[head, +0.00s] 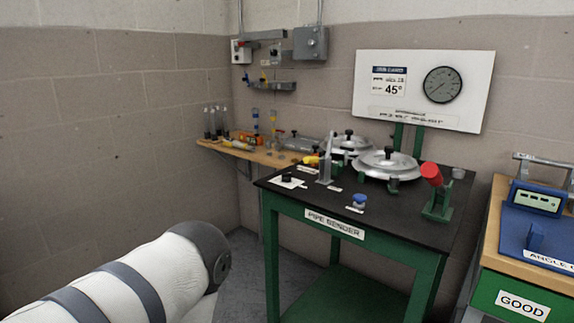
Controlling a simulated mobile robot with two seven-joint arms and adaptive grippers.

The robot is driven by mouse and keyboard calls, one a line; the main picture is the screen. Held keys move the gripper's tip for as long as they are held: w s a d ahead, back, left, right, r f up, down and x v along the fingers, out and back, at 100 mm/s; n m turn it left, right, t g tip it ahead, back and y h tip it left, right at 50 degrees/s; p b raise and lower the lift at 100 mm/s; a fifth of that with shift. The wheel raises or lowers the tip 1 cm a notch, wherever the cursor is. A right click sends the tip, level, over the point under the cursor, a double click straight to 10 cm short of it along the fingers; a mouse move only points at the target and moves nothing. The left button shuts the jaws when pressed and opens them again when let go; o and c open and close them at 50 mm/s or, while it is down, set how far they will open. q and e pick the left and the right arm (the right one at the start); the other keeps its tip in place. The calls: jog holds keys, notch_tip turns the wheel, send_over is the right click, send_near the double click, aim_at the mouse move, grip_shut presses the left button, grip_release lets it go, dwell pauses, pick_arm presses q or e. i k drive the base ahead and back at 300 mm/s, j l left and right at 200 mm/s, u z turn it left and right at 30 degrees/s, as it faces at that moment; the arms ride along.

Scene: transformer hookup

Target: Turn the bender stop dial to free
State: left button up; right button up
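The pipe bender table (335,225) is green with a black top and stands in the middle of the head view. A small black knob on a white plate (287,181) sits at its front left corner. A blue knob (359,199) with a small label sits near the front edge. I cannot tell for certain which one is the stop dial, and their settings are too small to read. Part of my arm shows at the lower left, well short of the table. Neither gripper is in view.
Two round silver formers (389,163) with black knobs and a red-ended handle (431,174) stand on the bender table. A sign with a gauge (442,85) reads 45° behind. A wooden shelf (250,152) with small items is at the back left. A blue device (540,225) sits on a bench at right.

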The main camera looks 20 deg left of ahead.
aim_at(286, 177)
jog(key=i+j+z, duration=0.1)
jog(key=j, duration=0.25)
jog(key=i+j+z, duration=0.1)
jog(key=j, duration=0.25)
jog(key=i+j, duration=0.15)
jog(key=j, duration=0.2)
jog(key=j+z, duration=0.15)
jog(key=j, duration=0.25)
jog(key=i, duration=0.05)
